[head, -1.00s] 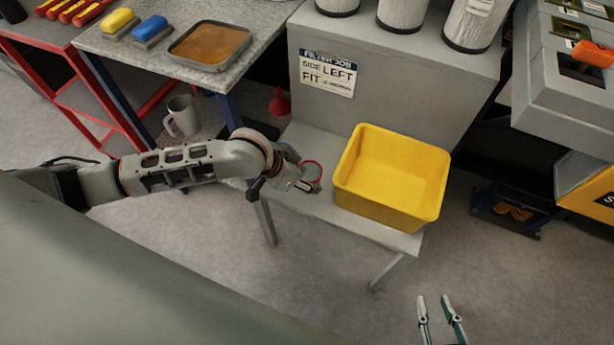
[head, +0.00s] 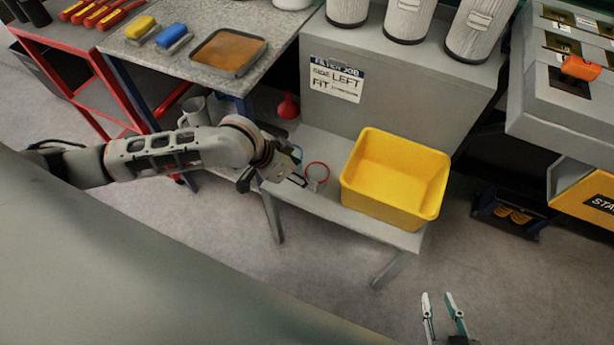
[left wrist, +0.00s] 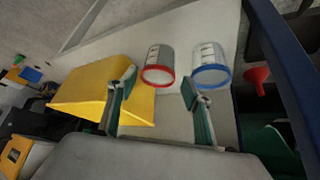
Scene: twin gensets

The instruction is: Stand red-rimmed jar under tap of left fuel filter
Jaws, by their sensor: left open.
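The red-rimmed jar (head: 317,173) is clear and stands on the low grey bench, left of the yellow bin. It also shows in the left wrist view (left wrist: 159,66), just beyond and between my fingertips. My left gripper (head: 299,168) is open and empty at the jar's left side in the head view. Its two fingers also show in the left wrist view (left wrist: 159,82). My right gripper (head: 438,300) is open and empty over the floor at the bottom. White cylinders (head: 408,18) stand on the grey cabinet, cut off at the top. I cannot make out a tap.
A blue-rimmed jar (left wrist: 211,67) stands close beside the red-rimmed one. The yellow bin (head: 397,215) fills the bench's right part. A red funnel (head: 288,106) is behind. A label (head: 336,80) on the cabinet reads "FILTER JOB", "SIDE LEFT". The worktable (head: 130,48) stands at upper left.

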